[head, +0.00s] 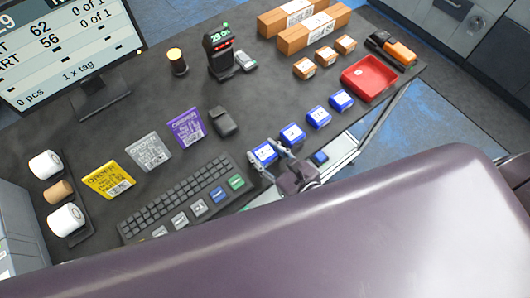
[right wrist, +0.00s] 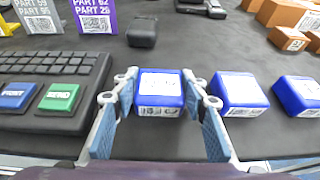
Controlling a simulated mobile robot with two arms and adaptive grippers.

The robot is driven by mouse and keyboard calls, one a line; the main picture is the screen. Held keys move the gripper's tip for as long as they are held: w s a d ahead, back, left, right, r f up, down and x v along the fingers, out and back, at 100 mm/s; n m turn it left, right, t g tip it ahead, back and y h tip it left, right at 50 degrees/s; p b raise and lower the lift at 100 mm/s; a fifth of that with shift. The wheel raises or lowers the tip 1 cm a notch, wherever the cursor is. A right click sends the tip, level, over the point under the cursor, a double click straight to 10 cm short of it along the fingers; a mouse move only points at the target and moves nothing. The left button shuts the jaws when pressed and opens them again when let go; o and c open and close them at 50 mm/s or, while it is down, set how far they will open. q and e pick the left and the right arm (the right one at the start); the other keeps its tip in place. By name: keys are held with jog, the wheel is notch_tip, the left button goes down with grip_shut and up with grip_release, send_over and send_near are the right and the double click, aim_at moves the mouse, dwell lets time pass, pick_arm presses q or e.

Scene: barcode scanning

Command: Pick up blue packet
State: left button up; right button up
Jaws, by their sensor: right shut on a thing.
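Several blue packets with white labels stand in a row on the dark table. The leftmost blue packet (head: 264,153) is between the fingers of my right gripper (head: 267,158), which is shut on it. In the right wrist view this packet (right wrist: 160,88) sits between the two blue-padded fingers (right wrist: 162,92), its label and barcode facing me. It appears at table level. A second blue packet (head: 292,134) is close beside the right finger, and it also shows in the right wrist view (right wrist: 240,93). My left gripper is not in view.
A keyboard (head: 185,197) with green and blue keys is left of the gripper. A black mouse-like object (head: 223,121) and a purple card (head: 187,128) are behind it. More blue packets (head: 318,117), a red tray (head: 368,78) and orange boxes (head: 305,30) are to the right.

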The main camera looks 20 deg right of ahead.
jog(key=c, duration=0.3)
jog(key=shift+r, duration=0.15)
jog(key=shift+c, duration=0.2)
